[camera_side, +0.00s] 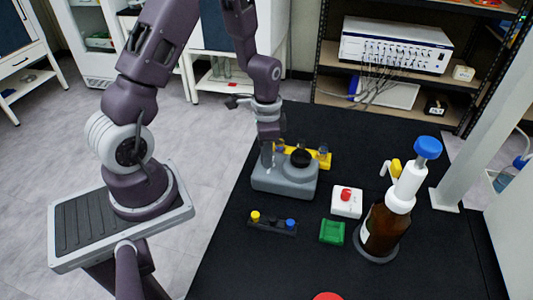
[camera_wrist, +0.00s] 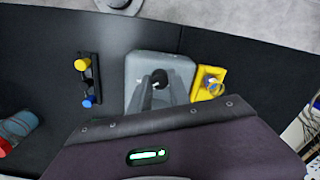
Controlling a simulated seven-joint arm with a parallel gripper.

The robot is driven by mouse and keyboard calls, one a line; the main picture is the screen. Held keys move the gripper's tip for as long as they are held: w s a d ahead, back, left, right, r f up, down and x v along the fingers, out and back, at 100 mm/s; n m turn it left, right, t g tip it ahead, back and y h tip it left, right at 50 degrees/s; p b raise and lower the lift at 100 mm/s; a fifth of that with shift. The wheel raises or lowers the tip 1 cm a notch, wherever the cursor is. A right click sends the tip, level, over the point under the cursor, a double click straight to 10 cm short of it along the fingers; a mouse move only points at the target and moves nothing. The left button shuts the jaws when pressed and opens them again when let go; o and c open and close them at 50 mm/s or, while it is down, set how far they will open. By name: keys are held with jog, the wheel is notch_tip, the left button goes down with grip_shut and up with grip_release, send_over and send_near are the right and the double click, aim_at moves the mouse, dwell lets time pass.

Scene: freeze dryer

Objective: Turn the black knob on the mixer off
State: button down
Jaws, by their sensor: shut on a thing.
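The mixer is a grey block-shaped device (camera_side: 285,184) on the black table, with a round black cup (camera_side: 300,158) on top. Its grey body also shows in the wrist view (camera_wrist: 137,70). The black knob (camera_wrist: 160,76) shows as a small dark spot between my fingertips in the wrist view. In the side view the knob is hidden by my gripper (camera_side: 268,157), which points down at the mixer's left part. My gripper (camera_wrist: 160,84) is shut on the black knob. The cup is hidden in the wrist view.
A yellow rack (camera_side: 325,160) stands right behind the mixer. In front are a black rack (camera_side: 272,228) with yellow and blue caps, a green tray (camera_side: 332,232), a white box with a red button (camera_side: 346,202) and a brown bottle (camera_side: 383,232). Bare table lies at front left.

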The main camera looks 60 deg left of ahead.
jog(key=n, duration=0.6)
jog(key=shift+n, duration=0.3)
jog(key=n, duration=0.3)
jog(key=shift+n, duration=0.3)
jog(key=n, duration=0.3)
jog(key=shift+a+n, duration=0.1)
jog(key=shift+n, duration=0.2)
jog(key=n, duration=0.4)
jog(key=shift+n, duration=0.3)
jog(key=n, duration=0.4)
jog(key=shift+n, duration=0.7)
jog(key=c, duration=1.2)
grip_release()
